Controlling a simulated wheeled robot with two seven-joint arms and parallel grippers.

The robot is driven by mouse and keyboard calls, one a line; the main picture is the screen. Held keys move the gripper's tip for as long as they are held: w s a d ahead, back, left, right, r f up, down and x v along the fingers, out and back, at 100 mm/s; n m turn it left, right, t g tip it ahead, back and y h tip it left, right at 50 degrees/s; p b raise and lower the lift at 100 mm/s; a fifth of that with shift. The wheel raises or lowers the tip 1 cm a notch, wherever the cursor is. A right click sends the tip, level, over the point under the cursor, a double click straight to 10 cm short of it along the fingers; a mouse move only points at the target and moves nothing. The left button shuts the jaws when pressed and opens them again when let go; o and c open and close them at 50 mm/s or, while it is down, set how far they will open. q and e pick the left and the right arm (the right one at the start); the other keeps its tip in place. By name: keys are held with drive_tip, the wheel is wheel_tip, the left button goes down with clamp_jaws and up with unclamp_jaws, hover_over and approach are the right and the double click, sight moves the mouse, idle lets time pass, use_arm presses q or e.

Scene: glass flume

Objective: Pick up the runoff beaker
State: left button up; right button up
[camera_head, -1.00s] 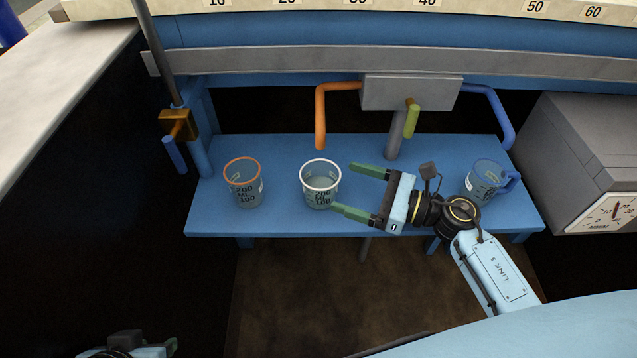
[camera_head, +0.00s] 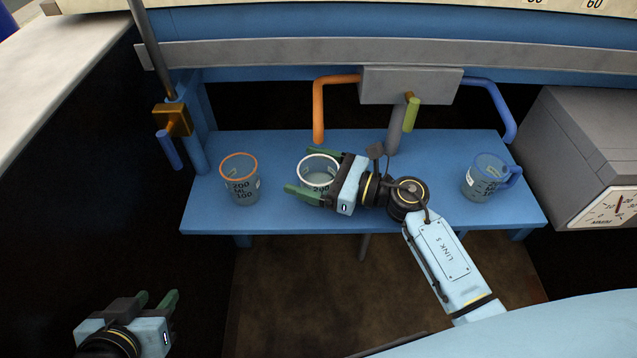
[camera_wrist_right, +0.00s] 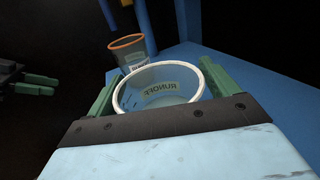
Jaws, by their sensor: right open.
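The runoff beaker (camera_head: 320,170) is clear with a white rim and stands upright on the blue bench, with some liquid in it. My right gripper (camera_head: 296,170) is open around it, one green finger on the far side and one on the near side. In the right wrist view the beaker (camera_wrist_right: 160,88) sits between the two fingers, and its label reads RUNOFF. Whether the fingers touch it I cannot tell. My left gripper (camera_head: 158,302) is low at the left, away from the bench, with its two green fingers apart and nothing between them.
An orange-rimmed beaker (camera_head: 240,180) stands on the blue bench (camera_head: 280,220) to the left. A blue-rimmed jug (camera_head: 484,178) stands at the right. Behind are an orange pipe (camera_head: 319,110), a blue pipe (camera_head: 500,100) and a green-handled valve (camera_head: 410,114). A grey dial box (camera_head: 590,130) is at the right.

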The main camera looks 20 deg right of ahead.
drive_tip(key=c, duration=1.1)
drive_tip(key=shift+o, duration=0.2)
drive_tip(key=shift+r, duration=0.15)
